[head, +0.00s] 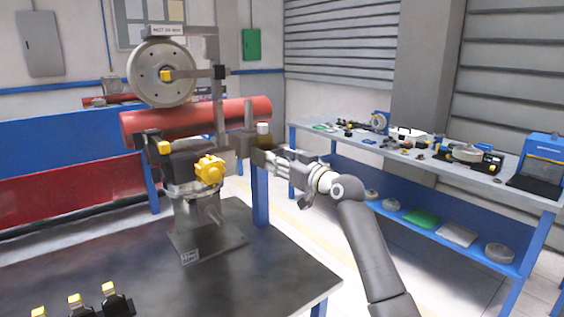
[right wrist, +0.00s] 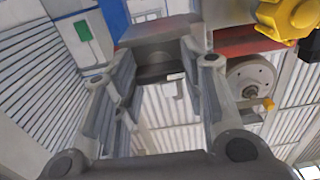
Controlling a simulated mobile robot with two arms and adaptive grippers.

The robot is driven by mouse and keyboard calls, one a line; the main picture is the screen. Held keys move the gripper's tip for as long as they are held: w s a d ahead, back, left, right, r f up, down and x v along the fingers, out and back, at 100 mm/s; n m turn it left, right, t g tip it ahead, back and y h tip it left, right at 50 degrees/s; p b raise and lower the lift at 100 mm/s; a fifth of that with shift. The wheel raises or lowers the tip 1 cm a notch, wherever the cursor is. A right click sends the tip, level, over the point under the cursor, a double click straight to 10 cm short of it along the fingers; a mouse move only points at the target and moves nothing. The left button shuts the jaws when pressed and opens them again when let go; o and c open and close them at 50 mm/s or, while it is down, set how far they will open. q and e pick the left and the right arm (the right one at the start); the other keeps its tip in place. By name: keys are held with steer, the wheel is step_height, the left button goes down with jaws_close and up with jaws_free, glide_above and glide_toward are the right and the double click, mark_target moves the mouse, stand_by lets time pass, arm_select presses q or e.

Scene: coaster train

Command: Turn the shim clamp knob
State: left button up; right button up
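A stand (head: 205,240) on the dark table carries a yellow lobed knob (head: 209,170) on its front. Smaller yellow parts show at the wheel hub (head: 166,76) and on the left clamp (head: 165,147). I cannot tell by label which one is the shim clamp knob. My right gripper (head: 268,158) is at the right side of the fixture, beside a grey post with a pale cap (head: 263,129). In the right wrist view its fingers (right wrist: 157,75) are apart, with a grey block (right wrist: 165,30) beyond them. The lobed knob (right wrist: 288,18) is at the upper right there. My left gripper is out of view.
A red cylinder (head: 140,123) runs across the fixture under a large grey wheel (head: 150,90). Small black parts with yellow tops (head: 113,298) stand at the table's front left. A blue-legged bench (head: 470,183) with tools is at the right. The table's front right is clear.

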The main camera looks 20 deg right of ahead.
steer(key=c, duration=0.3)
